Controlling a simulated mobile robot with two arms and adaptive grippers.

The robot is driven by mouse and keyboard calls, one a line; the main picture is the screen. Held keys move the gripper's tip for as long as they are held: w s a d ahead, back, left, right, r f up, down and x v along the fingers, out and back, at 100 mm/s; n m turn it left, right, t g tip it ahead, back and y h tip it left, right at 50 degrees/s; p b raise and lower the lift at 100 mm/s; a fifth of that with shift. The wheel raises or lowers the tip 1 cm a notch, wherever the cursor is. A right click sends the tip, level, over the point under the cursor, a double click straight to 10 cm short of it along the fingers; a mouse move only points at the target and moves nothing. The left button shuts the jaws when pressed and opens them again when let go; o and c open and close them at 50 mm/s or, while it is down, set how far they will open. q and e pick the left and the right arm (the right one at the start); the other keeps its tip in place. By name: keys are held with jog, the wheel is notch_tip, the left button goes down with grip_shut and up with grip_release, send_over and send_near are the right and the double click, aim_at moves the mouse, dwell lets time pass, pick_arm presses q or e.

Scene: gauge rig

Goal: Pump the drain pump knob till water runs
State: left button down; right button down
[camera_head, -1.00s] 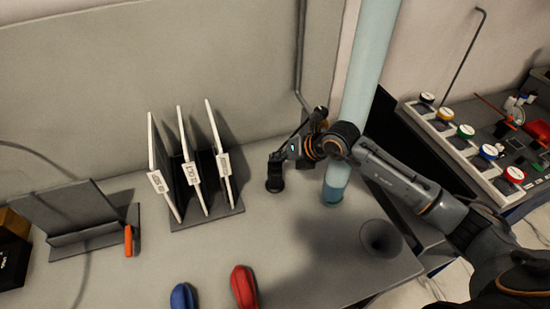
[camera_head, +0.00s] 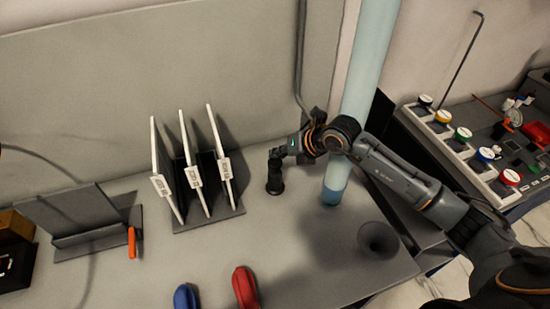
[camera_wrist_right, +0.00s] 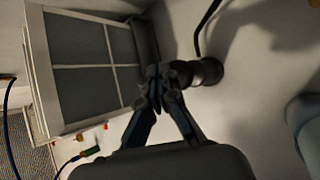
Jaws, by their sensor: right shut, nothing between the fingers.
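The black drain pump knob (camera_head: 275,183) stands upright on the grey bench, right of the panel rack. My right gripper (camera_head: 279,154) is at the top of the knob, with its fingers shut. In the right wrist view the shut fingertips (camera_wrist_right: 160,82) overlap the near end of the dark knob (camera_wrist_right: 207,71); I cannot tell whether they touch it. A translucent pale blue tube (camera_head: 366,85) rises behind my right wrist, its bluer lower end on the bench. No running water shows. My left gripper is not in view.
A rack with three white-edged panels (camera_head: 192,165) stands left of the knob. A dark funnel-like cup (camera_head: 379,239) is at the bench's right. Red (camera_head: 245,287) and blue (camera_head: 185,297) objects lie in front. A bent grey pipe (camera_head: 301,60) runs down the back wall.

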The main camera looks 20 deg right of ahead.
aim_at(277, 163)
jog(key=shift+r, duration=0.15)
jog(key=shift+r+p, duration=1.7)
jog(key=shift+r, duration=0.85)
jog(key=shift+f, duration=0.1)
dwell(0.4)
